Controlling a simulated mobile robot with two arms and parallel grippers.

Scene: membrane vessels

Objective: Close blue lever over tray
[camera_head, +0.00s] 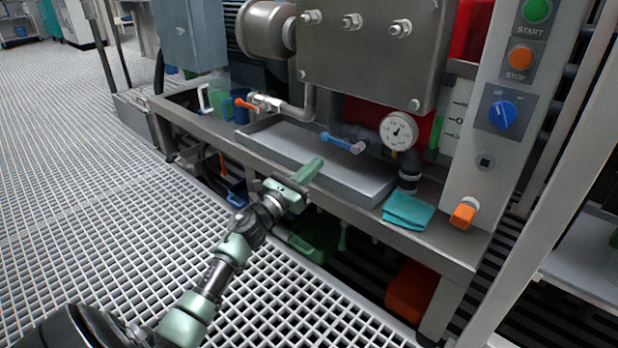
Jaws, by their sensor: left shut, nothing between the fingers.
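The blue lever (343,143) sits on a small valve at the back of the metal tray (372,187). It lies roughly level, pointing left from its valve, over the tray. My left gripper (312,167) reaches in from the lower left. Its green fingers are shut and empty, over the tray's front edge, and lie in front of and below the lever in the picture, apart from it. My right gripper does not show.
An orange lever (247,103) sits on a pipe at the tray's left, near a blue jug (236,105). A gauge (398,131) stands at the right. A teal cloth (408,210) and an orange block (463,216) lie on the right of the bench. The grated floor at left is clear.

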